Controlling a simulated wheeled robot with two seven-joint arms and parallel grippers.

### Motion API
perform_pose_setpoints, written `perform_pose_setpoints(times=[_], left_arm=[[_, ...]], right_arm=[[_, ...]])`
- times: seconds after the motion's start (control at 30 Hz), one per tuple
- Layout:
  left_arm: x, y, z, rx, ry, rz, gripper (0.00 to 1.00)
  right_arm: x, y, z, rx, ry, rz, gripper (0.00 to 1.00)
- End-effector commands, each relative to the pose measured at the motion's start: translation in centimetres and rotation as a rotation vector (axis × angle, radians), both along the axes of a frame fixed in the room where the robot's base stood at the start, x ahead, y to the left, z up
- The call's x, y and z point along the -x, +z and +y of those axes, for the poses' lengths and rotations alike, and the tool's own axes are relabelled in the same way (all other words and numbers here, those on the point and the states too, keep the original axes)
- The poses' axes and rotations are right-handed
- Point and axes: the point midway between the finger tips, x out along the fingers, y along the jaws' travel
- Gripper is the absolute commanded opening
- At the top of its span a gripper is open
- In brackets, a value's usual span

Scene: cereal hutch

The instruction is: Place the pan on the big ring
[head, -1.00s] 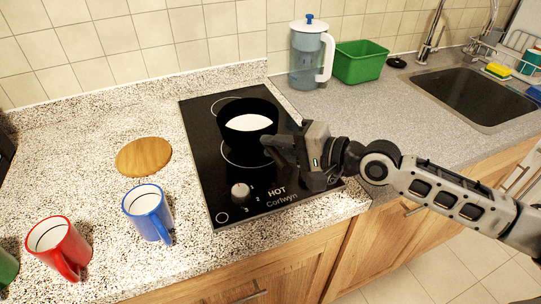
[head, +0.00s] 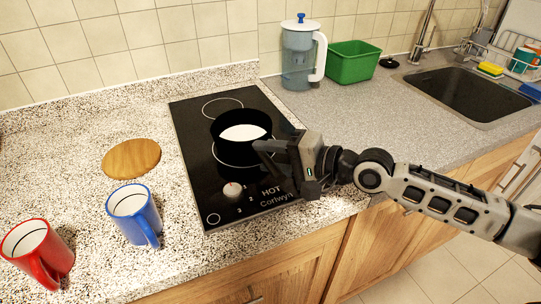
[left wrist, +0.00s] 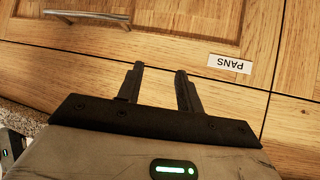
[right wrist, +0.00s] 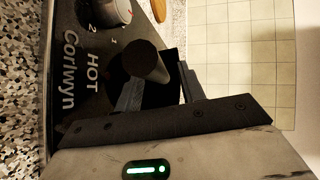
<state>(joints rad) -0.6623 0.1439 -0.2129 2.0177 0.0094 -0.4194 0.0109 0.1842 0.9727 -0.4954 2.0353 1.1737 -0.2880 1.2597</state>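The black pan (head: 228,146) with white contents is over the black hob (head: 192,165) in the head view, overlapping the front ring (head: 222,162), which looks the larger. The back ring (head: 222,100) shows mostly clear behind it. Whether the pan touches the hob I cannot tell. My right gripper (head: 262,150) is at the pan's handle. In the right wrist view the dark handle (right wrist: 146,60) lies between the fingers of the right gripper (right wrist: 158,85), which appear shut on it. My left gripper (left wrist: 160,75) is open and empty before a wooden cupboard front.
A blue mug (head: 134,213), a red mug (head: 40,255) and a round wooden board (head: 131,158) stand left of the hob. A knob (head: 232,190) is at the hob's front.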

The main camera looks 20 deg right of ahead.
Motion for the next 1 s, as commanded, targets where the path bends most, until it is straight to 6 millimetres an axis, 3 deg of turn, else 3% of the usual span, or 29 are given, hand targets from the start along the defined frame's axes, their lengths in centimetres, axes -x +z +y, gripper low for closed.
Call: perform_pose_setpoints(times=[0.17,0.6,1.0], left_arm=[[0.0,0.2,0.1,-0.002,0.001,0.001,0.36],[-0.3,-1.0,0.0,0.003,0.0,-0.008,0.36],[-0.7,-1.6,-0.4,0.023,-0.005,-0.027,0.36]], right_arm=[[0.0,0.5,-0.1,0.001,0.0,-0.001,0.4],[4.5,1.3,-3.9,0.009,0.003,0.003,0.4],[6.7,2.1,-5.9,0.008,0.005,0.003,0.4]])
